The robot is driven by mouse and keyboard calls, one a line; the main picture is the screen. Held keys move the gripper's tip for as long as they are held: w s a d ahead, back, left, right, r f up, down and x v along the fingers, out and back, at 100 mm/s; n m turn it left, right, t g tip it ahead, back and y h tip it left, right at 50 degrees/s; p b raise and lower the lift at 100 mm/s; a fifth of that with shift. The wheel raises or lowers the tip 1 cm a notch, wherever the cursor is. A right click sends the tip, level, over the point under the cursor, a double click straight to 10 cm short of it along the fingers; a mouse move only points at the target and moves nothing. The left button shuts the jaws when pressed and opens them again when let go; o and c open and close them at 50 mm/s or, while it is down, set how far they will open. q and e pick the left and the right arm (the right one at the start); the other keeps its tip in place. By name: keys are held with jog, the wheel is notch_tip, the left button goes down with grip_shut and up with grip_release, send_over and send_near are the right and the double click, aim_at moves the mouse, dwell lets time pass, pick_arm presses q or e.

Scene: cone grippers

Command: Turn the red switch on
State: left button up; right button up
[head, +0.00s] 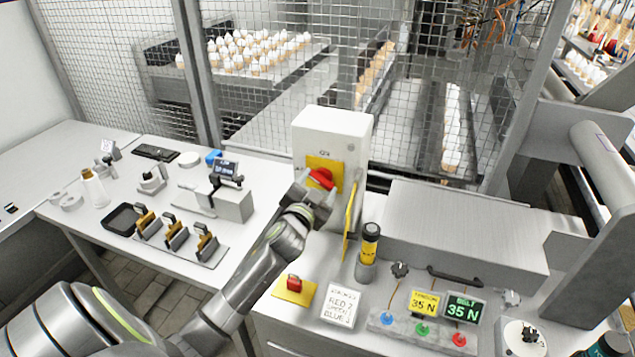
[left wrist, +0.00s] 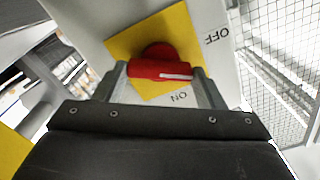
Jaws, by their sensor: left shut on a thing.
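The red switch (head: 322,176) is a rotary handle on a yellow plate (head: 335,164) on the front of a white box (head: 333,127). My left gripper (head: 317,190) reaches up to it from the lower left and covers part of it. In the left wrist view, the two fingers stand at either end of the red handle (left wrist: 160,72), shut on it. The handle lies nearly level in that picture, its white mark at the right end. The OFF label (left wrist: 217,38) is at the upper right and the ON label (left wrist: 180,97) is below. My right gripper is not in view.
A yellow panel (head: 351,222) stands out from the box's lower right, close to my gripper. Wire mesh (head: 270,60) stands behind.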

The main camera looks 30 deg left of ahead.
pick_arm(q)
jog(key=m+p, duration=0.2)
jog(key=m, duration=0.4)
jog(key=shift+p, duration=0.35)
jog(key=m+p, duration=0.1)
jog(key=m, duration=0.3)
jog(key=shift+m+p, duration=0.3)
jog(key=shift+m, duration=0.1)
jog(key=shift+f+m, duration=0.1)
jog(key=shift+m, duration=0.4)
jog(key=o, duration=1)
jog(key=b+v, duration=0.1)
jog(key=v, duration=1.6)
jog(key=shift+s+d, duration=0.15)
jog(key=shift+d, duration=0.05)
